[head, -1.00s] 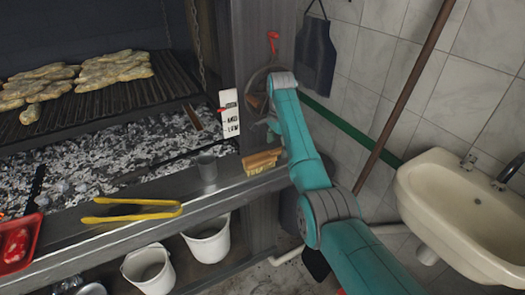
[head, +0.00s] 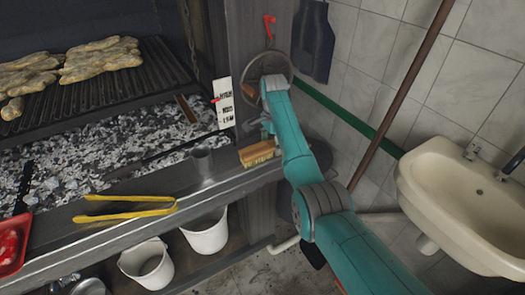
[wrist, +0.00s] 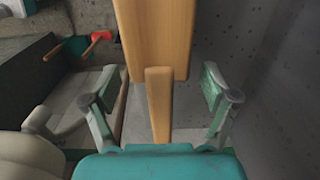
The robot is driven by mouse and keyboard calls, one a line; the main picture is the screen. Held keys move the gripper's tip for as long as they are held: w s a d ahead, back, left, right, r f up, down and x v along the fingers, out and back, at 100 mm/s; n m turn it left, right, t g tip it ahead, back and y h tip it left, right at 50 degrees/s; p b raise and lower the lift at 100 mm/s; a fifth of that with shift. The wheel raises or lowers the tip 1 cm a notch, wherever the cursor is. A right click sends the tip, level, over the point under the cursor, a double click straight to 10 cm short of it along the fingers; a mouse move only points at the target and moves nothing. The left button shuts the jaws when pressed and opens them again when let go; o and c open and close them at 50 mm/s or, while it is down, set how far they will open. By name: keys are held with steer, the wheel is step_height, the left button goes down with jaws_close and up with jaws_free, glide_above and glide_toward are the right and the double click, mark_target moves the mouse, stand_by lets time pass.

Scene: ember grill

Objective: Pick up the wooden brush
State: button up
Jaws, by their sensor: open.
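The wooden brush (head: 257,153) lies on the grill's front ledge beside the post, bristles showing toward the front in the head view. In the wrist view its pale wooden body (wrist: 152,38) fills the top middle, and a narrower wooden part (wrist: 158,105) runs down between my fingers. My gripper (wrist: 158,88) is open, with one finger on each side of this narrow part and visible gaps to both. In the head view my gripper (head: 264,126) is just above and behind the brush, partly hidden by my arm.
Yellow tongs (head: 125,208) lie farther left. A white sign (head: 224,103) and the post (head: 240,60) are close to my gripper. A sink (head: 450,205) is at right.

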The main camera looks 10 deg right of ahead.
steer(key=shift+f, duration=0.25)
steer(key=c, duration=1.4)
steer(key=shift+r, duration=0.15)
